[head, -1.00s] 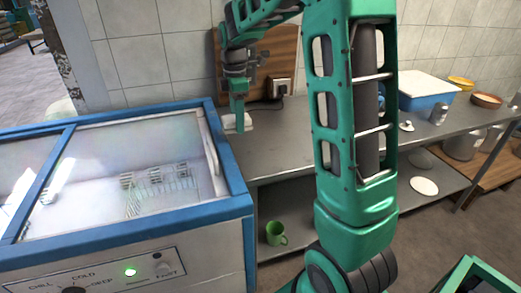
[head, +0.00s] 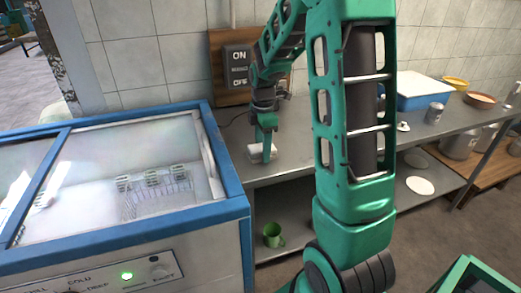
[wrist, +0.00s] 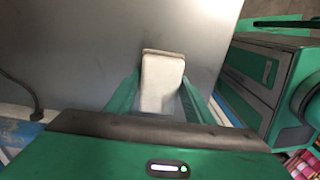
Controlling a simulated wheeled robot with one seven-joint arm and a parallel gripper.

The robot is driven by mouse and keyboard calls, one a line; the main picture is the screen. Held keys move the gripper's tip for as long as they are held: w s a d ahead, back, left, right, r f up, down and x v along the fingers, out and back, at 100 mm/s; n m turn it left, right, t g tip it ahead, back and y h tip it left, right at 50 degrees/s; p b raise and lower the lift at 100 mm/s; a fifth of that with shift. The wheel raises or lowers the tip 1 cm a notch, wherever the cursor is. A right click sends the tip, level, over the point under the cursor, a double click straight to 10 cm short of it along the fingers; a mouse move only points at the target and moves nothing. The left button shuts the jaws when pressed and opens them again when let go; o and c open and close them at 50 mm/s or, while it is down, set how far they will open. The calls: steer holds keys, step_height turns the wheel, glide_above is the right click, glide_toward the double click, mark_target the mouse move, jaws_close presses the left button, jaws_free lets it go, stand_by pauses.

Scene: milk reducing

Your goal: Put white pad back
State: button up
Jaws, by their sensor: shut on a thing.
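The white pad (wrist: 162,84) is between the two green fingers of my gripper (wrist: 158,92) in the wrist view. My gripper is shut on it. In the head view my gripper (head: 265,158) points down over the left part of the grey metal table (head: 290,168), near the freezer. The white pad (head: 257,153) shows beside the fingers, just at or a little above the table top. I cannot tell whether it touches the table.
A blue-framed chest freezer (head: 228,165) stands at the left. A wall switch box (head: 237,65) marked ON and OFF is behind. A green mug (head: 273,235) sits on the lower shelf. A blue tub (head: 425,95), a can (head: 435,112) and bowls (head: 455,84) stand at the right.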

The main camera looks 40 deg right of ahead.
steer(key=shift+f, duration=0.2)
steer(key=o, duration=1.1)
step_height(320, 180, up, 11)
steer(key=s+a+f+m, duration=0.1)
steer(key=s+m, duration=0.9)
steer(key=s, duration=0.4)
steer(key=s+a+f+m, duration=0.2)
steer(key=s+m, duration=0.9)
steer(key=s, duration=0.3)
steer(key=shift+s, duration=0.25)
